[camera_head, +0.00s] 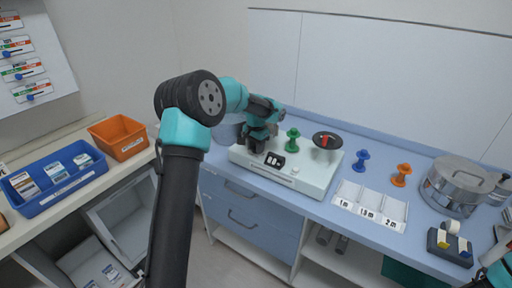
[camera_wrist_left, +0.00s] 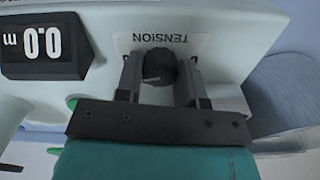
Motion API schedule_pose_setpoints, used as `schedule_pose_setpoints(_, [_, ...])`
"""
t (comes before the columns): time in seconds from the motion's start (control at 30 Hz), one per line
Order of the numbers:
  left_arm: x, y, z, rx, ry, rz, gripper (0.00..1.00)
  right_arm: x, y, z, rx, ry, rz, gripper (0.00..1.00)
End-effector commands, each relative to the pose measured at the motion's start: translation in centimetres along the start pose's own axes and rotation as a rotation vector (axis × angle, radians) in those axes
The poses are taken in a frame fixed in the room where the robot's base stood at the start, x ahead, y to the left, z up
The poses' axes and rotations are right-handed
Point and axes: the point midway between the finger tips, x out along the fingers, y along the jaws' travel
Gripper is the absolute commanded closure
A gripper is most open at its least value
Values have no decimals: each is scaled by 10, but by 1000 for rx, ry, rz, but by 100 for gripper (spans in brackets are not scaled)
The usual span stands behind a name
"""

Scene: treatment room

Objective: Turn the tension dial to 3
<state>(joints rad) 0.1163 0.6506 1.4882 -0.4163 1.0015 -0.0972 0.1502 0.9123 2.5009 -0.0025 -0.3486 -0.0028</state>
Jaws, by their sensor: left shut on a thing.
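The tension dial (camera_wrist_left: 158,66) is a dark round knob under a white label reading TENSION, seen upside down in the left wrist view. My left gripper (camera_wrist_left: 160,74) has a finger on each side of the dial and is shut on it. In the head view my left gripper (camera_head: 258,143) is at the left end of the pale machine (camera_head: 312,172) and hides the dial. The dial's setting cannot be read. A black counter (camera_wrist_left: 44,40) on the machine reads 0.0 m.
The machine carries a green spool (camera_head: 292,141) and a black disc with a red handle (camera_head: 327,141). Blue (camera_head: 362,160) and orange (camera_head: 401,175) spools, a white divided tray (camera_head: 371,203) and a metal drum (camera_head: 455,185) stand to the right on the blue counter.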

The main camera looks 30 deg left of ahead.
Motion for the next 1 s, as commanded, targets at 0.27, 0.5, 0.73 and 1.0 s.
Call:
schedule_pose_setpoints(0.27, [0,0,0,101,0,0,88,0,0,0,0,0,0,100])
schedule_pose_setpoints(0.5, [0,0,0,117,0,0,88,0,0,0,0,0,0,100])
schedule_pose_setpoints(0.73, [0,0,0,116,0,0,64,0,0,0,0,0,0,100])
schedule_pose_setpoints(1.0, [0,0,0,116,0,0,39,0,0,0,0,0,0,100])
